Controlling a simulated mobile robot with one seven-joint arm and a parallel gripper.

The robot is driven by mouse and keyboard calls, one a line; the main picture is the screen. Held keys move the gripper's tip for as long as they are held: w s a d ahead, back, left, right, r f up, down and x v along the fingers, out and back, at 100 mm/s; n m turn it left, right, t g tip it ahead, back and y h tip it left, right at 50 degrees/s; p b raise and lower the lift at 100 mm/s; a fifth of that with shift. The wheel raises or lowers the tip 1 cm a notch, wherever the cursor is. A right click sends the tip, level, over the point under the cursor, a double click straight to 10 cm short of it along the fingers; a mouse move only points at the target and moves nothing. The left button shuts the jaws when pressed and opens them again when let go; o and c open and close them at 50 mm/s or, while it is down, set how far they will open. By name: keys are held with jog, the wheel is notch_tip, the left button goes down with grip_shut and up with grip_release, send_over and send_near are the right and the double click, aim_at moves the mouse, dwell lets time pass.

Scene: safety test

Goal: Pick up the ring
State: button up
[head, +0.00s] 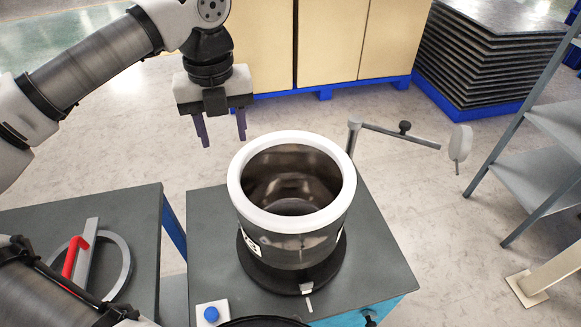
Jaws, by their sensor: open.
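A flat grey ring (125,258) lies on the dark left table (130,205), at the lower left. A grey bar with a red handle (73,258) lies across its left part. My arm hides some of this area. A white ring-shaped rim (343,190) tops a shiny metal pot (300,248) on the middle table; I cannot tell whether this rim is a separate piece. My gripper (222,137) is open and empty, pointing down. It hangs in the air behind and to the left of the pot, apart from both rings.
The pot stands on a black round base on the middle table (385,270). A blue button (211,314) is at its front left. A metal arm with a white disc (460,143) juts out at right. Shelves (545,120) stand far right; yellow panels (330,40) are behind.

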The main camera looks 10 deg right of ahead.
send_over(237, 180)
jog(key=f, duration=0.4)
jog(key=f+p, duration=0.1)
jog(key=f, duration=0.2)
jog(key=shift+s+a, duration=0.1)
jog(key=shift+a, duration=0.15)
jog(key=shift+d+f+p, duration=0.15)
jog(key=shift+f+p, duration=0.35)
jog(key=shift+f, duration=0.9)
jog(key=shift+d+f+p, duration=0.1)
jog(key=shift+f+p, duration=0.35)
jog(key=shift+f, duration=0.9)
grip_shut()
